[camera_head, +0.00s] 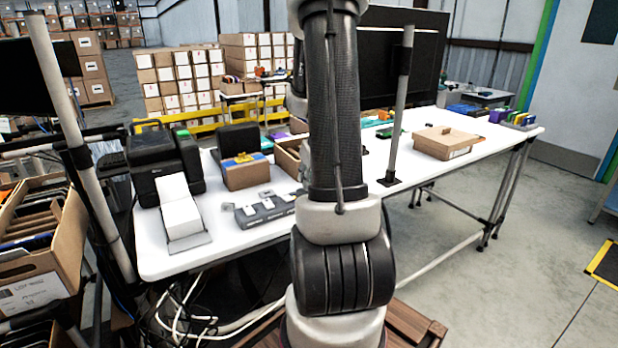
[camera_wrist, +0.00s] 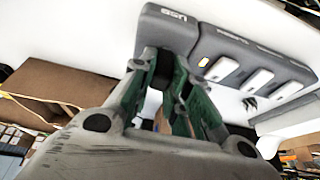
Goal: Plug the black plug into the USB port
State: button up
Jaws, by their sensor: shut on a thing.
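The grey port block marked USB (camera_wrist: 168,30) is at the top of the wrist view, tilted in the picture. My gripper (camera_wrist: 165,68), with green-sided fingers, is right in front of this block. It is shut on a small dark thing, the black plug (camera_wrist: 164,70), mostly hidden between the fingertips. The port opening is hidden, so I cannot tell whether the plug touches it or is inside. In the head view the grey block row (camera_head: 265,210) lies on the white table, and my arm hides my gripper.
Beside the USB block, a longer grey block (camera_wrist: 250,60) carries white pieces. A brown carton (camera_wrist: 60,85) is at left in the wrist view. On the white table (camera_head: 235,238) stand a black printer (camera_head: 165,160), a small box (camera_head: 245,172), and a flat carton (camera_head: 447,142).

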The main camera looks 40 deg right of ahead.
jog(key=shift+f, duration=0.3)
jog(key=o, duration=0.9)
jog(key=v, duration=1.2)
jog(key=shift+f, duration=0.1)
